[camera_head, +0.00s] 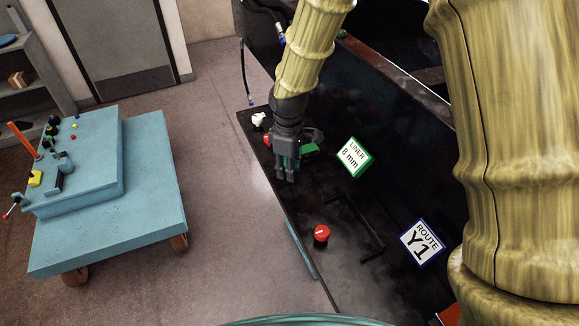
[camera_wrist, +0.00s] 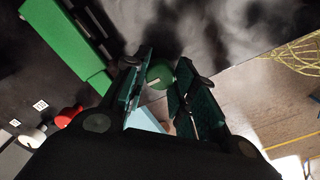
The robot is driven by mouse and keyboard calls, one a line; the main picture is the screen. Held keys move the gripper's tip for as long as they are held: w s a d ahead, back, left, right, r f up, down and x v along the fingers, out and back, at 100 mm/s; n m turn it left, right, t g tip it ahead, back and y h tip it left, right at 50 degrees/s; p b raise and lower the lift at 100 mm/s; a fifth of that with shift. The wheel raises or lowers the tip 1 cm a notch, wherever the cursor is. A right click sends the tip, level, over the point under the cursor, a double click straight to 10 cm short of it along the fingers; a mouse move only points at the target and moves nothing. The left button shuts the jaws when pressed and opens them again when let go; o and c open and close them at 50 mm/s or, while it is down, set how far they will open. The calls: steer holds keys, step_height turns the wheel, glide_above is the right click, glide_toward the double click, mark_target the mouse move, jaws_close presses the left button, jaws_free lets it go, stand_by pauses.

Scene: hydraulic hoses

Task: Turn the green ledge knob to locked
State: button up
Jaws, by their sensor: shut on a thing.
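The green ledge knob (camera_wrist: 160,72) is round with a pale line on its face. In the wrist view it sits between the fingertips of my gripper (camera_wrist: 165,82), which is shut on it. In the head view my gripper (camera_head: 286,174) points down at the near edge of the dark ledge (camera_head: 345,270), and it hides the knob there. Which position the pale line marks cannot be told.
A red knob (camera_head: 321,233) stands nearer on the ledge, beside a black bar. A green block (camera_head: 309,150) lies right of my gripper. A white knob (camera_head: 258,119) is at the far end. Signs read LINER 8 mm (camera_head: 354,157) and ROUTE Y1 (camera_head: 422,242). A blue cart (camera_head: 150,200) stands left.

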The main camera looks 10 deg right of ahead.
steer(key=shift+f, duration=0.1)
stand_by(0.3)
steer(key=o, duration=1.1)
steer(key=shift+c, duration=0.2)
steer(key=shift+w+r, duration=0.1)
steer(key=shift+r, duration=3.95)
steer(key=shift+s+d, duration=0.1)
steer(key=shift+s, duration=0.1)
